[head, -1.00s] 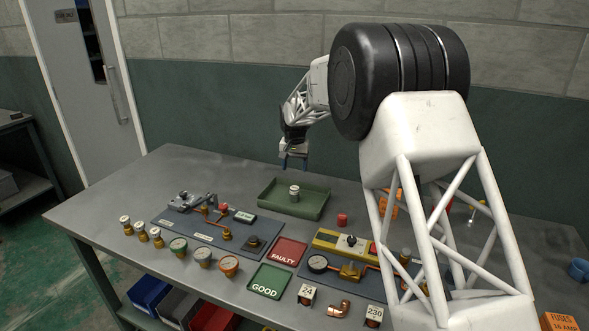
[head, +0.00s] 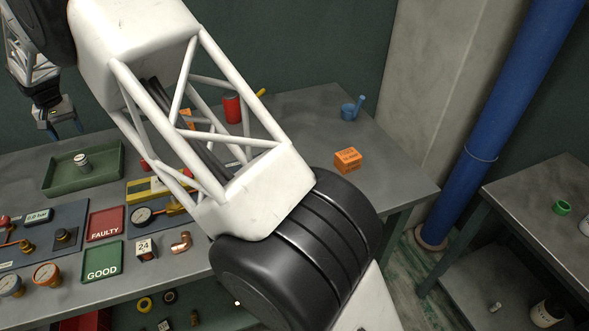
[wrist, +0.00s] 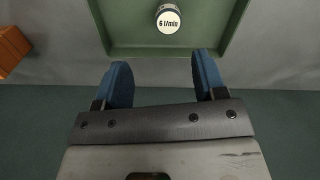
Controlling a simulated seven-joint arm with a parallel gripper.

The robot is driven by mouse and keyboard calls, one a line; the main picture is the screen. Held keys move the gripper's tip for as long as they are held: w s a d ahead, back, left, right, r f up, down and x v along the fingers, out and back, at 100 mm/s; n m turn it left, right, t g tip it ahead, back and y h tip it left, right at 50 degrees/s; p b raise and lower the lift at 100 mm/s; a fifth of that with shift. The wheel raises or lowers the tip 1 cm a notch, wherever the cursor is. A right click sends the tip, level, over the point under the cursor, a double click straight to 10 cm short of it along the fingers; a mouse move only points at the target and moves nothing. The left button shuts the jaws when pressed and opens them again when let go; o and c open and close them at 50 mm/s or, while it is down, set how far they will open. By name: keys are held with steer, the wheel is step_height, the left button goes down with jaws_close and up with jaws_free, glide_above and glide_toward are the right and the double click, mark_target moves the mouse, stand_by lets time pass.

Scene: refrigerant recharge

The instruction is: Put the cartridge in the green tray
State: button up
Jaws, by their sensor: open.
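The green tray (head: 88,184) lies on the workbench at the left of the head view. A small metal cylinder with a white cap (head: 82,161), apparently the cartridge, stands upright inside it. My gripper (head: 65,131) is open and empty, above and just behind the tray's back edge. Its blue fingertips (wrist: 160,77) are apart from the cylinder and the tray.
Red FAULTY (head: 105,224) and green GOOD (head: 102,260) trays lie in front. A yellow block (head: 143,190), a gauge (head: 143,215) and an orange box (head: 347,160) are on the bench. My arm hides part of the bench. The bench's right end has free room.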

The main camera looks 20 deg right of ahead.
steer(key=s+d+r, duration=0.6)
steer(key=d, duration=0.6)
steer(key=s+d+r+m+t, duration=0.1)
steer(key=s+d+r, duration=0.55)
steer(key=d, duration=0.45)
steer(key=s+d+r, duration=0.5)
steer(key=s+d, duration=0.2)
steer(key=d, duration=0.5)
steer(key=s+d+m+t, duration=0.1)
steer(key=s+d, duration=1.2)
steer(key=s, duration=0.3)
steer(key=s+d+f, duration=0.3)
steer(key=s, duration=0.6)
steer(key=s+d+f, duration=0.2)
steer(key=s+d, duration=0.2)
steer(key=s, duration=0.5)
steer(key=shift+s+f+m+t, duration=0.25)
steer(key=shift+f+m+t, duration=0.05)
steer(key=shift+f+m, duration=0.1)
